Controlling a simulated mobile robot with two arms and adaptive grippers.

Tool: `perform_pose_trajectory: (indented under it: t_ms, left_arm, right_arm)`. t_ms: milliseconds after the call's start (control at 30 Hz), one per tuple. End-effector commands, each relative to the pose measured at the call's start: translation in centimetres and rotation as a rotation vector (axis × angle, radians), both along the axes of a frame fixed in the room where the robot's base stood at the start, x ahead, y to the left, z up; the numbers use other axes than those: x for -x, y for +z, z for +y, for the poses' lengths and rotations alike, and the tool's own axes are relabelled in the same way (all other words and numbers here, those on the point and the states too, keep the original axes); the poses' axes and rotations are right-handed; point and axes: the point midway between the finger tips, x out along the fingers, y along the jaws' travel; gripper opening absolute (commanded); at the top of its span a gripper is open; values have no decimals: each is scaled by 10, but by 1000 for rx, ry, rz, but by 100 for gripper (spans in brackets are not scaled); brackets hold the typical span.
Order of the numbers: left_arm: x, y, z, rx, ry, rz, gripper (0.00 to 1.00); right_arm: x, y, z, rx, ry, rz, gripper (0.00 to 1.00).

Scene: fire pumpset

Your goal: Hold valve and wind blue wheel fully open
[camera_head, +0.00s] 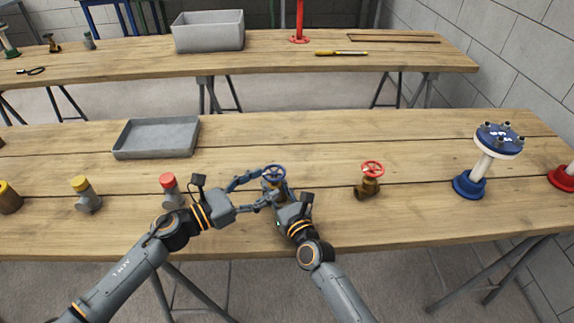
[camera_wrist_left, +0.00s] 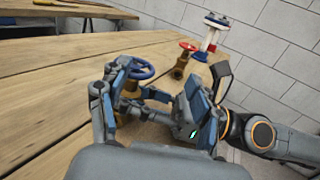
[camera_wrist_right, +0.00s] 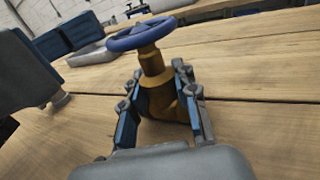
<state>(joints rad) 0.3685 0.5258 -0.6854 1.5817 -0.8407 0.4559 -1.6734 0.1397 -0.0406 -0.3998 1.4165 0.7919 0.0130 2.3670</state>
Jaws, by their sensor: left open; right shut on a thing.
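A brass valve with a blue wheel (camera_head: 274,172) stands upright on the near workbench. My right gripper (camera_head: 277,199) is shut on the valve's body, below the wheel. In the right wrist view the fingers sit on either side of the brass body (camera_wrist_right: 157,100), and the blue wheel (camera_wrist_right: 140,34) stands clear above them. My left gripper (camera_head: 264,187) is open beside the wheel, with its fingers spread near the rim. The left wrist view shows the blue wheel (camera_wrist_left: 138,68) close to the left fingers; contact cannot be told.
A red-wheeled valve (camera_head: 369,180) stands to the right, and a blue flanged pipe piece (camera_head: 483,165) beyond it. A red-capped fitting (camera_head: 169,188) and a yellow-capped fitting (camera_head: 86,194) stand left. A grey tray (camera_head: 157,151) lies behind. Bare wood lies between.

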Motion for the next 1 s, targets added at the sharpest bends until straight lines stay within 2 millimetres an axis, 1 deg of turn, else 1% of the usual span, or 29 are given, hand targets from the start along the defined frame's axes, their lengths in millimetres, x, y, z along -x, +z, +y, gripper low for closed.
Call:
perform_pose_trajectory:
  t_ms: [33,100,200,300,367,467,800,900,1000]
  left_arm:
    - [-5,0,10,-6,-1,2,65]
    - [-9,0,19,-5,-1,5,65]
    - [-12,-8,31,-20,3,19,65]
    - [-15,-12,36,-27,7,23,65]
    - [-17,-12,34,-26,7,24,65]
    - [-23,-12,24,-24,6,24,65]
    - [-57,-11,-34,-24,6,24,65]
    - [-65,-12,-48,-26,7,25,65]
    - [-71,-12,-57,-25,8,26,65]
  right_arm:
    - [0,0,0,0,-1,-1,0]
    - [0,0,0,0,0,-1,0]
    - [0,0,0,0,0,-1,0]
    - [0,0,0,0,0,-1,0]
    - [0,0,0,0,0,-1,0]
    - [0,0,0,1,0,-1,0]
    - [0,0,0,1,0,-1,0]
    - [0,0,0,0,0,-1,0]
    - [0,0,0,0,0,-1,0]
